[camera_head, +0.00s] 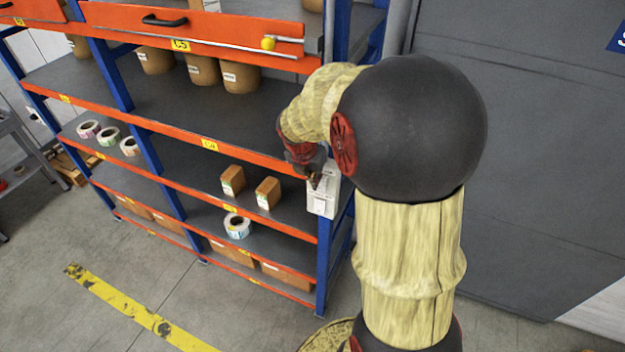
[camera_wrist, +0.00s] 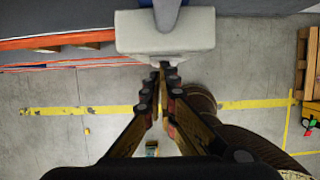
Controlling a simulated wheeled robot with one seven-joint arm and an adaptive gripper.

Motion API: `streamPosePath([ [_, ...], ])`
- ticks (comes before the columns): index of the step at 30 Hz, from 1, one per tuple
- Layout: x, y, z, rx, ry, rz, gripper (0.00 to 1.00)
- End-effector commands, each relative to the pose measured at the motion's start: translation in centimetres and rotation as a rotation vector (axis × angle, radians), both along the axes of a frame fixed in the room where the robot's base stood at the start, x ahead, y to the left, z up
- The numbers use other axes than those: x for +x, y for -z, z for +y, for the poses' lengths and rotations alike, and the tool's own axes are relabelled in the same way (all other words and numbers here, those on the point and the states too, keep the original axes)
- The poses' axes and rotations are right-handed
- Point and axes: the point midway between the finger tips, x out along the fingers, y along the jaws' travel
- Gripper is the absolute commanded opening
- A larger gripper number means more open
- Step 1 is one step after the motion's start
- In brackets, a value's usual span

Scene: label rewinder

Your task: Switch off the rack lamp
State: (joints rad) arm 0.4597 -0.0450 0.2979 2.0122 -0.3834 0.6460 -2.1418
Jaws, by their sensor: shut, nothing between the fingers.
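A pale box (camera_head: 323,196) is mounted on the blue rack post at the right end of the shelves. Its front is partly hidden by my gripper in the head view, and no switch lever can be made out clearly. My gripper (camera_head: 316,181) is shut and empty in front of this box. In the wrist view, the closed fingertips (camera_wrist: 164,68) appear at the lower edge of the pale box (camera_wrist: 165,34); I cannot tell whether they touch it. I cannot make out the rack lamp or whether it is lit.
The orange-and-blue rack (camera_head: 210,147) holds cartons, brown containers and label rolls (camera_head: 237,226). A yellow ball (camera_head: 268,43) sits on a rod along the upper orange front. The floor with the yellow line (camera_head: 135,312) is open before the rack. A grey wall stands right.

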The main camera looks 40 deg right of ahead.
Motion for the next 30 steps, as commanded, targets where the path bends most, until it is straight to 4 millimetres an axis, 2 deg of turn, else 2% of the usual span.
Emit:
streamPosePath([
  [8, 0.0, -0.1, 0.0, -0.001, 0.000, -0.002, 0.00],
  [19, 0.0, -1.5, 0.0, -0.001, 0.000, -0.001, 0.00],
  [30, 0.0, -1.5, 0.1, -0.001, 0.000, -0.001, 0.00],
])
